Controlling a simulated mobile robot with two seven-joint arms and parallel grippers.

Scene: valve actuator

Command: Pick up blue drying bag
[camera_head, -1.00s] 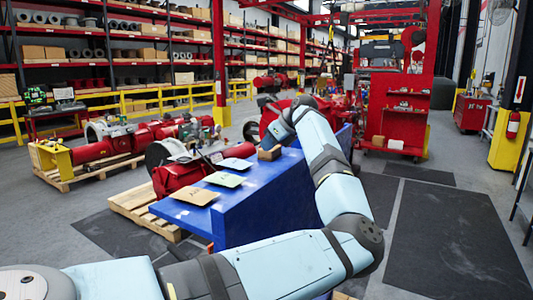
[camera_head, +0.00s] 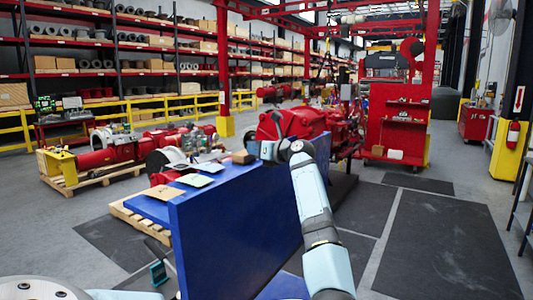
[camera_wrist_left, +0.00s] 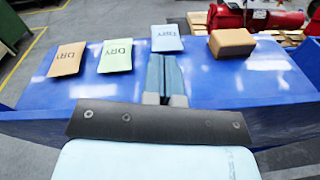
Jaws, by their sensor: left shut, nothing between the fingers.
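The blue drying bag (camera_head: 209,167) lies flat on the blue table (camera_head: 235,205), beside the green bag (camera_head: 195,180) and the orange bag (camera_head: 167,192). In the left wrist view the blue bag (camera_wrist_left: 166,38) shows just beyond my fingertips, straight ahead. My left gripper (camera_head: 256,149) reaches in over the table's right side; its fingers (camera_wrist_left: 165,62) are shut with nothing between them. I cannot tell how high they are above the table.
A brown box (camera_wrist_left: 231,42) sits right of the blue bag in the wrist view. Red valve parts (camera_head: 292,122) stand behind the table. A small teal and black part (camera_head: 158,272) shows low left. Dark mats (camera_head: 450,240) lie on the clear floor at right.

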